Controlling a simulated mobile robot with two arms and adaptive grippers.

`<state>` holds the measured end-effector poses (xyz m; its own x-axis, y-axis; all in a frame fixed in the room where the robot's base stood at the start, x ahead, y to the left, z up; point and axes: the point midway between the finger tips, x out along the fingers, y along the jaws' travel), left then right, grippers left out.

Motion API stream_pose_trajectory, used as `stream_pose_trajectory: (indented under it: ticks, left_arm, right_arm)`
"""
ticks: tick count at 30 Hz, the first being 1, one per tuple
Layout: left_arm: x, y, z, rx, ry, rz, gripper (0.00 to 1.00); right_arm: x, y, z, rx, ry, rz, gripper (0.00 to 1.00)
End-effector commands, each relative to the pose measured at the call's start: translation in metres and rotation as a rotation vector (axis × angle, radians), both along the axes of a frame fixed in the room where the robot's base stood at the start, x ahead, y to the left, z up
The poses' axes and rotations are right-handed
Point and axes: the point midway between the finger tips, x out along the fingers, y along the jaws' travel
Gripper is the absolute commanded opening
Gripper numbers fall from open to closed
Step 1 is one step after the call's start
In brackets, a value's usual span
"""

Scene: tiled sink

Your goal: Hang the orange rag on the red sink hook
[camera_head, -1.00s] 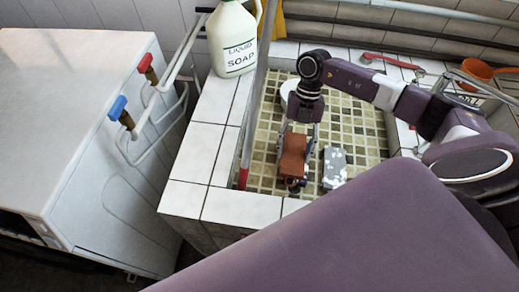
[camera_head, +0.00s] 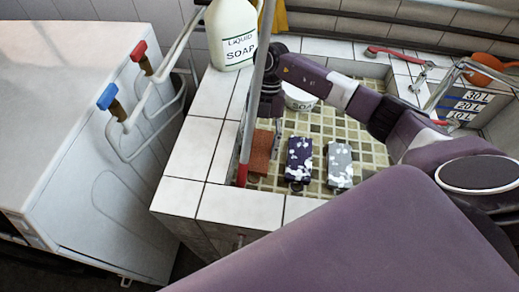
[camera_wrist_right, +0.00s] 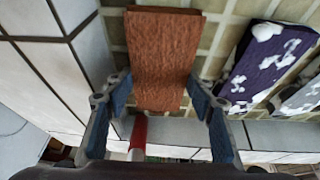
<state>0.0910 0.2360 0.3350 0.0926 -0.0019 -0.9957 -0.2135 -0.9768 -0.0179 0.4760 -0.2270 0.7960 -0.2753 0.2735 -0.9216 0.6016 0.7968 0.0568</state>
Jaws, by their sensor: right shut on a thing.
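The orange-brown rag (camera_head: 260,152) is in my right gripper (camera_head: 264,138), over the left side of the tiled basin, close to the rod. A light rod with a red lower end (camera_head: 242,174) stands in front of the basin's left side; I take this as the red hook. The red end (camera_wrist_right: 138,132) also shows below the rag in the right wrist view. My left gripper is not in view.
A purple-and-white rag (camera_head: 299,158) and a grey-and-white rag (camera_head: 339,164) lie to the right. A white bowl (camera_head: 299,98) is at the basin's back. A liquid soap bottle (camera_head: 231,38) stands on the rim. Pipes with red and blue taps (camera_head: 107,97) are at left.

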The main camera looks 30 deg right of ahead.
Motion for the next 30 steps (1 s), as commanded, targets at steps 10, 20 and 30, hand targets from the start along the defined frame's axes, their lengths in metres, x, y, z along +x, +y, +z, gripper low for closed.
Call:
stream_pose_trajectory:
  ticks: [10,20,30]
  left_arm:
    - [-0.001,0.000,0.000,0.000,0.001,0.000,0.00]
    - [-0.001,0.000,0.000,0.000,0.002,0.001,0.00]
    - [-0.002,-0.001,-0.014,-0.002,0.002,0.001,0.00]
  right_arm:
    - [0.000,0.000,-0.001,-0.001,-0.001,0.000,0.56]
    - [0.000,0.000,-0.001,-0.001,-0.001,0.000,0.67]
    - [0.010,-0.008,0.023,-0.001,-0.007,-0.001,0.67]
